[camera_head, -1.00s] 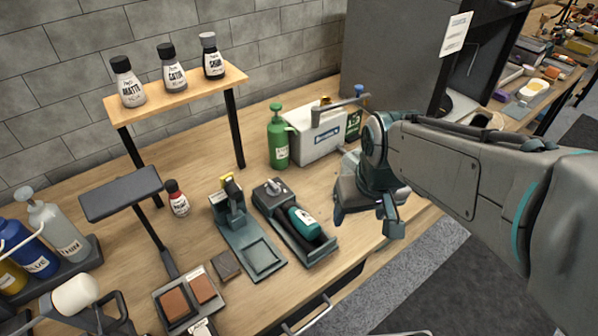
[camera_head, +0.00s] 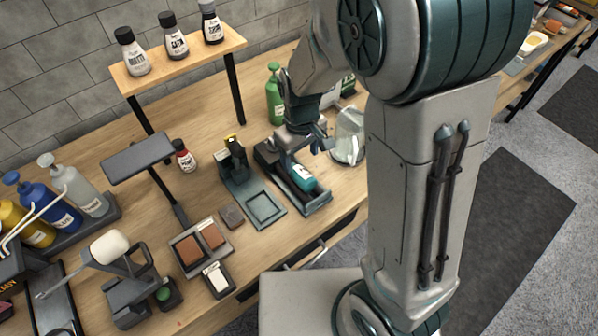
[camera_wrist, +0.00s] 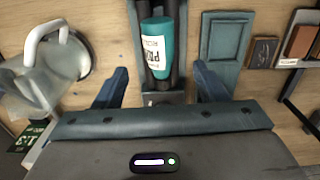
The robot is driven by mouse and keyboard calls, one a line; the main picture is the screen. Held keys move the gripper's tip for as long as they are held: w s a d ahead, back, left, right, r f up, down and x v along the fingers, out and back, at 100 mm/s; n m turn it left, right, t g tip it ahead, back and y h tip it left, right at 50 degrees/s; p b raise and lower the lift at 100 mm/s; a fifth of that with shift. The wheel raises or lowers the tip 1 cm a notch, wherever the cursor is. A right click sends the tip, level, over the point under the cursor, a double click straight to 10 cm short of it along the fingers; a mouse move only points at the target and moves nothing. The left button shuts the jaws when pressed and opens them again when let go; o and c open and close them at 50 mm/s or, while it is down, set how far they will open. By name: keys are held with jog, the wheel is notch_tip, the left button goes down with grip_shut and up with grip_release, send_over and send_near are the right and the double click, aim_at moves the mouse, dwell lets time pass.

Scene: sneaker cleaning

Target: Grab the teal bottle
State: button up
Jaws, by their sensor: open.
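The teal bottle (camera_head: 303,176) with a white label lies in a dark tray (camera_head: 318,207) on the workbench. In the wrist view the teal bottle (camera_wrist: 157,42) shows between dark rails, its white-labelled part nearest me. My gripper (camera_head: 303,148) is open and hangs over the back end of the tray. In the wrist view my two fingers (camera_wrist: 160,84) stand apart, one on each side of the bottle's line. No contact with the bottle shows. My gripper partly hides the tray's back end.
A green bottle (camera_head: 274,95) stands just behind my gripper. A clear jug-like container (camera_head: 348,138) is close on the right. A teal stand with a flat plate (camera_head: 262,208) is close on the left. A raised wooden shelf (camera_head: 190,68) holds several small bottles.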

aim_at(302, 173)
jog(key=shift+s+d+f+p, duration=0.1)
jog(key=shift+f+p, duration=0.2)
jog(key=shift+f, duration=1.65)
jog(key=shift+s+d+f+p, duration=0.1)
jog(key=shift+f+p, duration=0.2)
jog(key=shift+f, duration=1.6)
jog(key=c, duration=1.2)
jog(key=shift+r, duration=0.2)
